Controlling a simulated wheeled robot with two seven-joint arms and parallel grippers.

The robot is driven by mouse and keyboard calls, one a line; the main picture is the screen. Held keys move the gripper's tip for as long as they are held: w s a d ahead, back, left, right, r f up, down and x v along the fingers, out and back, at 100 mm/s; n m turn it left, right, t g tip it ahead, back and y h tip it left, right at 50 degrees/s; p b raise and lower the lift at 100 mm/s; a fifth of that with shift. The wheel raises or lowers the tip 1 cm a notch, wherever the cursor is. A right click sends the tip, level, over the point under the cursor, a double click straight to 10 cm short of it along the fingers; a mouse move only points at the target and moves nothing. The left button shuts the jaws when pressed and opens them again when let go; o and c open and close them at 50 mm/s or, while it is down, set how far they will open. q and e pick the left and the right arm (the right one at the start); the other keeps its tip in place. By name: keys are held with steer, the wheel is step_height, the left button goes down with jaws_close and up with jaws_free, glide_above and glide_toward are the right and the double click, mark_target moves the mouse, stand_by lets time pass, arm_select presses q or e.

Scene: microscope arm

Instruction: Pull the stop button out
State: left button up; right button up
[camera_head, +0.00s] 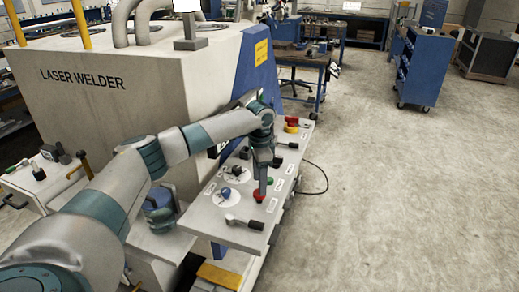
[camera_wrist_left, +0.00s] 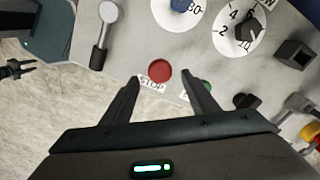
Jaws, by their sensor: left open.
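The red round stop button (camera_wrist_left: 159,72) sits on the grey control panel, with a STOP label at its lower left edge in the left wrist view. In the head view, the red button (camera_head: 257,197) shows just below my left gripper (camera_head: 262,185). In the wrist view, my left gripper (camera_wrist_left: 162,88) is open. Its two fingers lie to either side of the button's lower side, with nothing between them. I cannot tell how far the fingertips are above the panel.
The control panel (camera_head: 215,215) carries a black-handled lever (camera_wrist_left: 103,35), a numbered dial (camera_wrist_left: 243,28), a blue knob (camera_wrist_left: 181,4) and a green button (camera_wrist_left: 207,87) partly behind a finger. The laser welder (camera_head: 130,85) stands behind my left arm. Open floor lies to the right.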

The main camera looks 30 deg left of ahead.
arm_select(q)
step_height(320, 180, up, 14)
steer(key=b, duration=0.3)
steer(key=shift+r, duration=0.25)
stand_by(0.3)
